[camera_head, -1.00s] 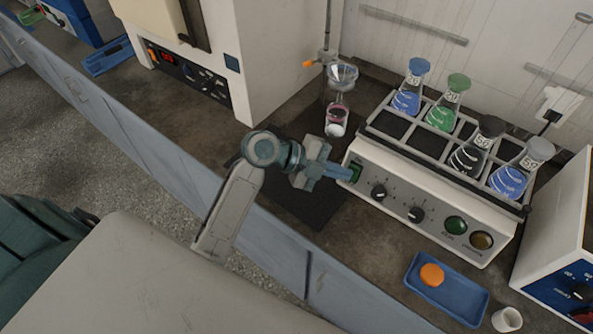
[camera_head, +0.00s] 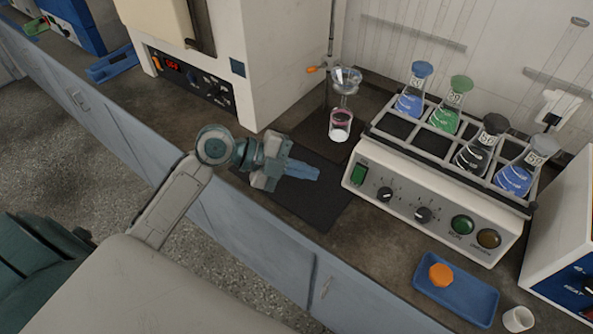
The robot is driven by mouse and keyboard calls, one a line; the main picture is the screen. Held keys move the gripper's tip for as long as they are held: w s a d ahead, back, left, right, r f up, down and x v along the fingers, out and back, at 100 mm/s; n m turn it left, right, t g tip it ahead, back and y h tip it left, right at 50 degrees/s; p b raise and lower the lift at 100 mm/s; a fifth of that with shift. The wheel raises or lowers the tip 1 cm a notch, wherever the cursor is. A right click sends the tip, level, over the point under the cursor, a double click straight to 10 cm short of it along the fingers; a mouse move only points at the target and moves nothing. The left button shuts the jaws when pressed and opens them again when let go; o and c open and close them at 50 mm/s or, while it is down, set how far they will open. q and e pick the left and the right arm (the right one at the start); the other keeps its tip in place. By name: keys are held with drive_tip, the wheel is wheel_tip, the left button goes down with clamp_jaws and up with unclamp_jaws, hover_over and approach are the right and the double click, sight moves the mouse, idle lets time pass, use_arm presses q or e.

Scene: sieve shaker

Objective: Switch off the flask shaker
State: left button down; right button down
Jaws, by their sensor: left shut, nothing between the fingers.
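The flask shaker (camera_head: 430,207) is a white box on the bench at the right. Its front panel has a green rocker switch (camera_head: 358,174) at the left end, two black knobs, a green round lamp (camera_head: 463,224) and a dull amber one (camera_head: 489,238). Several stoppered flasks stand in its top rack, among them a blue one (camera_head: 410,101) and a green one (camera_head: 444,120). My left gripper (camera_head: 317,174) is shut and empty, left of the switch and apart from it, over a dark mat. My right gripper is not in view.
A blue tray (camera_head: 470,308) with an orange lid (camera_head: 441,275) and a white cup (camera_head: 518,319) sit in front of the shaker. A funnel on a stand (camera_head: 346,82) over a small vessel (camera_head: 340,125) is behind my gripper. A white oven-like device (camera_head: 190,82) stands at the left.

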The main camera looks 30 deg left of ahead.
use_arm(q)
drive_tip(key=shift+v, duration=1)
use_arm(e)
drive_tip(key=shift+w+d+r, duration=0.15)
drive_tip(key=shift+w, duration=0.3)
use_arm(q)
drive_tip(key=shift+s+f, duration=0.1)
drive_tip(key=shift+s, duration=0.05)
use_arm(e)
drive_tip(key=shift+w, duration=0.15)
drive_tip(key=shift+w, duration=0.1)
